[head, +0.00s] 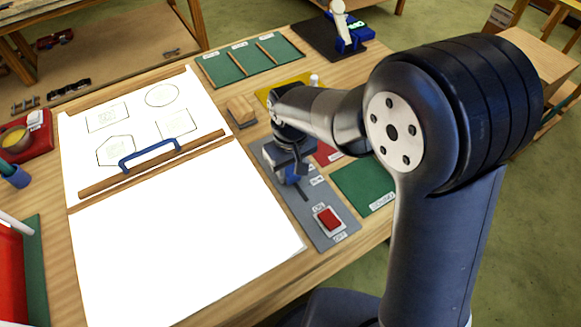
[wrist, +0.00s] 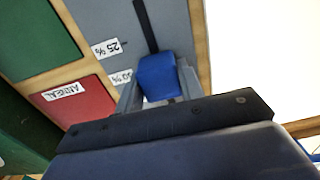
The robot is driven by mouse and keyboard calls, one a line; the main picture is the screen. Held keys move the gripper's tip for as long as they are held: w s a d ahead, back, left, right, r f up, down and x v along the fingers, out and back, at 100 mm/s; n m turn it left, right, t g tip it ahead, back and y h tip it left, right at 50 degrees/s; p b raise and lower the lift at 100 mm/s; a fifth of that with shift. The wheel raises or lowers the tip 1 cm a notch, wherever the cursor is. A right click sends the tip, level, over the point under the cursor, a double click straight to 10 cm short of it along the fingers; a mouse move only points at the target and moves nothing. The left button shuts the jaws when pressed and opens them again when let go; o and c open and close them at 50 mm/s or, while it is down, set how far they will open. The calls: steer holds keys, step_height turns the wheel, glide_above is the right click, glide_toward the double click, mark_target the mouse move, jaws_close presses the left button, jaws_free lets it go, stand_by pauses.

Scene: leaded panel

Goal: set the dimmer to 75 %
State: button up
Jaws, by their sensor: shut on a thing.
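The dimmer is a grey panel (head: 318,207) at the right of the bench, with a dark slot (wrist: 146,26) and a blue slider knob (wrist: 157,76). My gripper (wrist: 159,88) is shut on the knob, one finger on each side. The knob is beside the partly covered 50 % label (wrist: 121,77). The 25 % label (wrist: 106,48) is further along the bare slot. The slot beyond the knob on the gripper side, with any 75 % mark, is hidden in the wrist view.
A red rocker switch (head: 329,218) sits at the panel's near end. A white lit panel (head: 180,235) with a wooden bar and blue handle (head: 150,153) lies to the left. Green (head: 365,187) and red (wrist: 80,102) mats lie beside the dimmer.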

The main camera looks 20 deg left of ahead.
jaws_close()
steer(key=shift+w+a+p, duration=0.35)
steer(key=shift+w+a, duration=0.95)
steer(key=shift+a, duration=0.3)
steer(key=o, duration=1.2)
jaws_free()
steer(key=shift+c, duration=0.2)
step_height(320, 180, up, 11)
steer(key=shift+b, duration=0.45)
